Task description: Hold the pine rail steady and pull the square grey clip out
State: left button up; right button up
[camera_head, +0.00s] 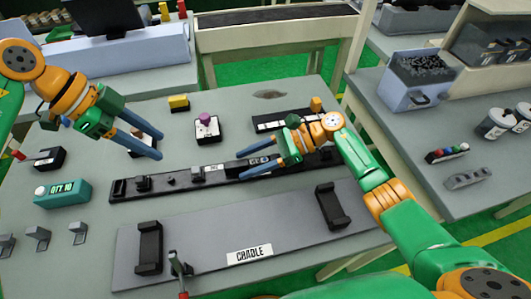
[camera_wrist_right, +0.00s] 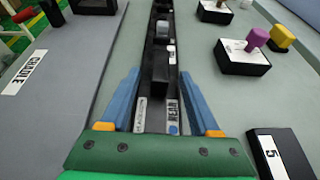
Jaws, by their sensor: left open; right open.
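A long dark rail (camera_head: 225,176) lies across the table; nothing on it looks pine-coloured. It carries small white labels and several small blocks. A squarish grey clip (camera_head: 197,173) stands near its middle; it also shows in the right wrist view (camera_wrist_right: 168,46), beyond a dark block (camera_wrist_right: 160,68). My right gripper (camera_head: 241,165) is open, with one finger to each side of the rail, to the right of the grey clip. I cannot tell how far down the fingers reach. My left gripper (camera_head: 159,146) is open and empty, behind the rail's left half and apart from it.
In front lies a grey board (camera_head: 205,232) labelled CRADLE with two black holders (camera_head: 149,247) (camera_head: 332,206). A teal display box (camera_head: 62,194) stands at the left.

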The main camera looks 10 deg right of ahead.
jog(key=shift+a+f, duration=0.2)
jog(key=shift+a, duration=0.25)
jog(key=shift+c, duration=0.2)
jog(key=shift+d, duration=0.1)
grip_shut()
dwell(0.6)
pick_arm(q)
jog(key=shift+o, duration=0.2)
